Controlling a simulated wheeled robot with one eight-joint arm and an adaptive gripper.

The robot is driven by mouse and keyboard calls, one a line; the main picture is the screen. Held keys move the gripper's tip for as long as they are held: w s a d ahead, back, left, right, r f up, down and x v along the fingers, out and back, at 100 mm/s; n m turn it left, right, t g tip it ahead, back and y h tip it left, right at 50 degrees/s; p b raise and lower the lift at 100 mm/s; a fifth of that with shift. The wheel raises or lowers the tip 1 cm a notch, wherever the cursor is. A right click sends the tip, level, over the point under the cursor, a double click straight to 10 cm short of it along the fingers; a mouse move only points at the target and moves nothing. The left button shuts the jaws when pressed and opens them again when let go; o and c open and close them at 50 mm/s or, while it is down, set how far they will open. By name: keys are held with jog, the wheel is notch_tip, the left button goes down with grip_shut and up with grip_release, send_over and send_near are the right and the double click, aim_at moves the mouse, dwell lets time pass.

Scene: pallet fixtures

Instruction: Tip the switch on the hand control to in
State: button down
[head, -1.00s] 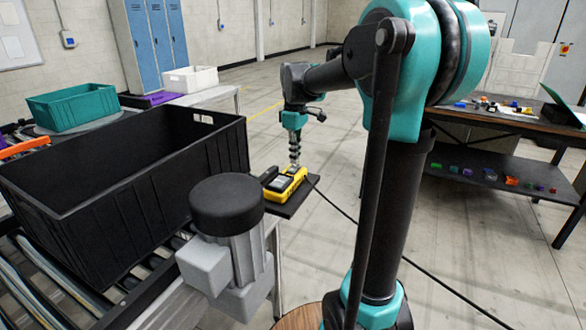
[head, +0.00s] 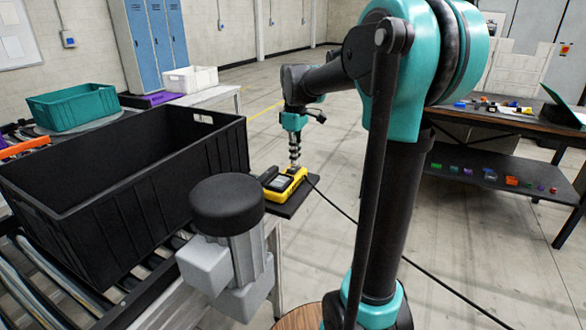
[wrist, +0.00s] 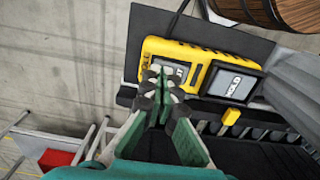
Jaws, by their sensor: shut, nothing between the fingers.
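The hand control (head: 287,184) is a yellow box lying on a dark board at the end of the conveyor table. In the wrist view the hand control (wrist: 206,55) has a pale screen reading HOLD (wrist: 236,84) on its right part. A grey switch area (wrist: 176,70) with small lettering is on its left part, partly hidden by my fingers. My gripper (wrist: 166,82) is shut and empty, with its dark fingertips over that switch area. It points down onto the hand control in the head view (head: 295,165). Whether the tips touch the switch, and which way it is tipped, I cannot tell.
A large black crate (head: 125,165) stands on the roller conveyor left of the hand control. A grey motor with a black cap (head: 227,205) stands in front. A black cable (head: 345,213) runs from the control across the floor. Open floor lies behind.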

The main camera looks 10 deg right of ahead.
jog(key=shift+r, duration=3.2)
